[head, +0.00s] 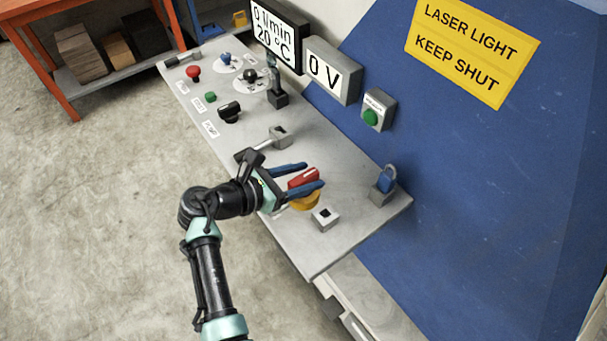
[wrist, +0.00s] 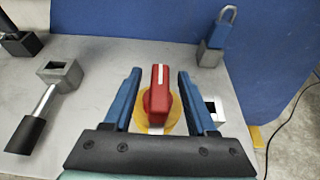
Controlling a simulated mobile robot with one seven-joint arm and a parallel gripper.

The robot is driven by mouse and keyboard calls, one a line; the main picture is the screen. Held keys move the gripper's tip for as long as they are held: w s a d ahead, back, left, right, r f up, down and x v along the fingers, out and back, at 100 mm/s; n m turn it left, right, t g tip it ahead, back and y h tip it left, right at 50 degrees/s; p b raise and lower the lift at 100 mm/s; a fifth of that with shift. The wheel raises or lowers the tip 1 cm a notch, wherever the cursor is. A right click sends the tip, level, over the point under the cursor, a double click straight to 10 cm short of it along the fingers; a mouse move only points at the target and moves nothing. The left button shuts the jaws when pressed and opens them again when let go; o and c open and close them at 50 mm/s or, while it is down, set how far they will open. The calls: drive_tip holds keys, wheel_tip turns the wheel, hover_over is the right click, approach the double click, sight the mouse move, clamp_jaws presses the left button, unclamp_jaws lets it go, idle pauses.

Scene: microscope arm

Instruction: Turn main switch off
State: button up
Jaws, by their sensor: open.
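The main switch is a red rotary knob (head: 303,177) with a white line, on a yellow round plate (head: 305,203) near the right end of the grey panel. In the wrist view the red knob (wrist: 160,92) stands between my two blue fingers, its white line pointing away from me. My gripper (head: 314,176) is open, with one finger on each side of the knob. A gap shows on both sides in the wrist view (wrist: 157,85). The lower part of the yellow plate (wrist: 155,120) is partly hidden by the gripper.
A metal lever in a square socket (head: 278,134) lies left of the knob. An empty square socket (head: 325,217) is close on the right. A blue padlock (head: 386,180) stands near the panel's right corner. A display reads 0 V (head: 330,72). A blue wall (head: 450,150) rises behind.

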clamp_jaws()
idle(1.4)
